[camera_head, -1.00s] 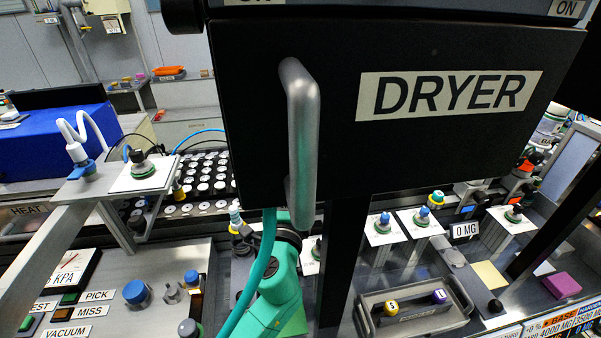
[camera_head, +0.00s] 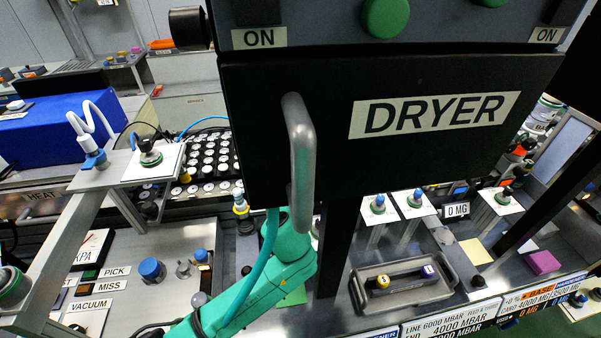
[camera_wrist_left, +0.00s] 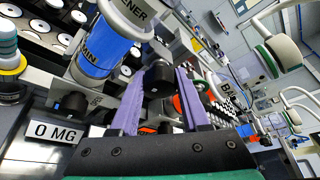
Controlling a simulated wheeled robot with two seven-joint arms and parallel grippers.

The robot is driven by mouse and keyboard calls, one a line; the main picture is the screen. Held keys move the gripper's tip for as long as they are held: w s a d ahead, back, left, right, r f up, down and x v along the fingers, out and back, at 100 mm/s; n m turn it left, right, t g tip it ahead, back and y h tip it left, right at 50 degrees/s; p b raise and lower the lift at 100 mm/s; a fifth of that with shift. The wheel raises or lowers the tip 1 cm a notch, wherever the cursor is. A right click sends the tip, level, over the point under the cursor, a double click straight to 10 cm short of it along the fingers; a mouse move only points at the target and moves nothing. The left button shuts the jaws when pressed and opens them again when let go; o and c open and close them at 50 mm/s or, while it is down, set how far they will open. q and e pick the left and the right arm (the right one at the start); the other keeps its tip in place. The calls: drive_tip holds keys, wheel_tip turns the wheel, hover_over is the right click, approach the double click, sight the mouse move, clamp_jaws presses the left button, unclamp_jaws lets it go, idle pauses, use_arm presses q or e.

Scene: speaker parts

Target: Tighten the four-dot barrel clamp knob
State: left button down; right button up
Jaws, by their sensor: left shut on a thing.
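In the left wrist view, the purple fingers of my left gripper (camera_wrist_left: 159,84) stand on either side of a black knob (camera_wrist_left: 158,75) and are shut on it. The knob sits beside a blue barrel (camera_wrist_left: 92,57) with a white lettered label. No dots can be made out on the knob, so I cannot tell its mark. A second black knob (camera_wrist_left: 70,106) sits lower left, apart from the fingers. In the head view my green left arm reaches up behind the dryer, which hides the gripper. My right gripper is in neither view.
The black dryer box (camera_head: 400,150) with its metal handle (camera_head: 301,150) fills the middle of the head view. A grey tray (camera_head: 410,284) with a dark bar stands below right. A "0 MG" sign (camera_wrist_left: 54,131) is close to the left gripper. White round parts fill a rack (camera_head: 212,165) behind.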

use_arm(q)
drive_tip(key=shift+f+m+g+y, duration=0.2)
drive_tip(key=shift+m+g+y, duration=0.1)
drive_tip(key=shift+m, duration=0.4)
drive_tip(key=shift+f, duration=0.1)
drive_tip(key=shift+c, duration=1.9)
unclamp_jaws()
drive_tip(key=shift+s, duration=0.1)
drive_tip(key=shift+r, duration=0.25)
drive_tip(key=shift+s, duration=0.1)
